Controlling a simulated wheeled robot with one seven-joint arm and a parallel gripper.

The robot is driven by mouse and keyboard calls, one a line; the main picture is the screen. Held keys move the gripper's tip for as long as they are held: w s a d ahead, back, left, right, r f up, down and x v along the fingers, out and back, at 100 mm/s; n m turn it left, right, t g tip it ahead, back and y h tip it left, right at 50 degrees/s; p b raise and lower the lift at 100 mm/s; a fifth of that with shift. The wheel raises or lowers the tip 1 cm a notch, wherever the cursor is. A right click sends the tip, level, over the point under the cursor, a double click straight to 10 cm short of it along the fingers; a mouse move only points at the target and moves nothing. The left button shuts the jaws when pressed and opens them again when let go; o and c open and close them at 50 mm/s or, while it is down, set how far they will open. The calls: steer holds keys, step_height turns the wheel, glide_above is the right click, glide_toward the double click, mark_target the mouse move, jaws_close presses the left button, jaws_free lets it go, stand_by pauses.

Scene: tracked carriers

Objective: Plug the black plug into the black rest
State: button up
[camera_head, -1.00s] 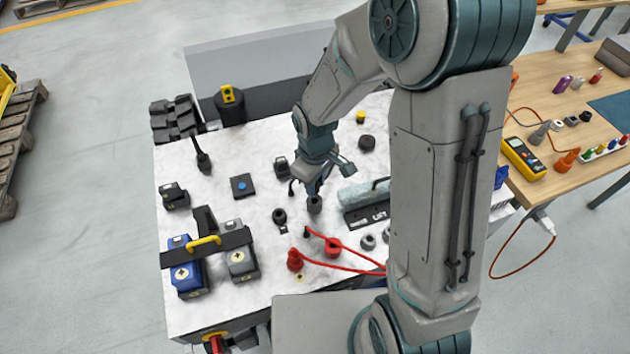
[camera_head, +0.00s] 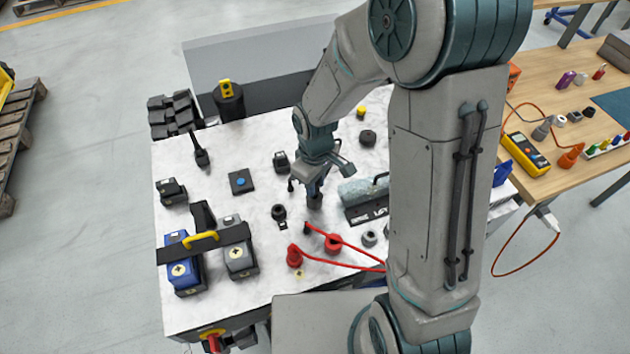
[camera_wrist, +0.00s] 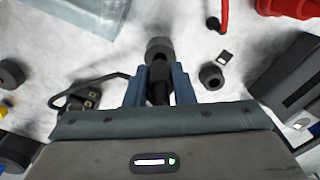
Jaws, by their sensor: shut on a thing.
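My gripper (camera_wrist: 158,88) is shut on the black plug (camera_wrist: 158,92), which sits between the blue fingers in the wrist view. A dark grey round piece (camera_wrist: 159,46) lies just beyond the fingertips, in line with the plug. It also shows below my gripper (camera_head: 314,186) in the head view (camera_head: 315,202). I cannot tell whether it is the black rest or part of what I hold, nor whether the plug touches it. A separate black ring-shaped piece with a hole (camera_wrist: 212,76) stands to the right, also in the head view (camera_head: 279,213).
A black box (camera_wrist: 82,98) with a dark cable is left of the fingers. A red cord's black tip (camera_wrist: 213,23) and a dark case (camera_wrist: 290,75) are to the right. A red plug (camera_head: 295,257) and red rest (camera_head: 333,243) stand nearer the front.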

steer(key=shift+f+b, duration=1)
steer(key=shift+f, duration=0.2)
steer(key=o, duration=1)
steer(key=shift+o, duration=0.2)
steer(key=shift+r, duration=0.1)
step_height(320, 180, up, 14)
steer(key=shift+f, duration=0.15)
steer(key=shift+s+a, duration=0.1)
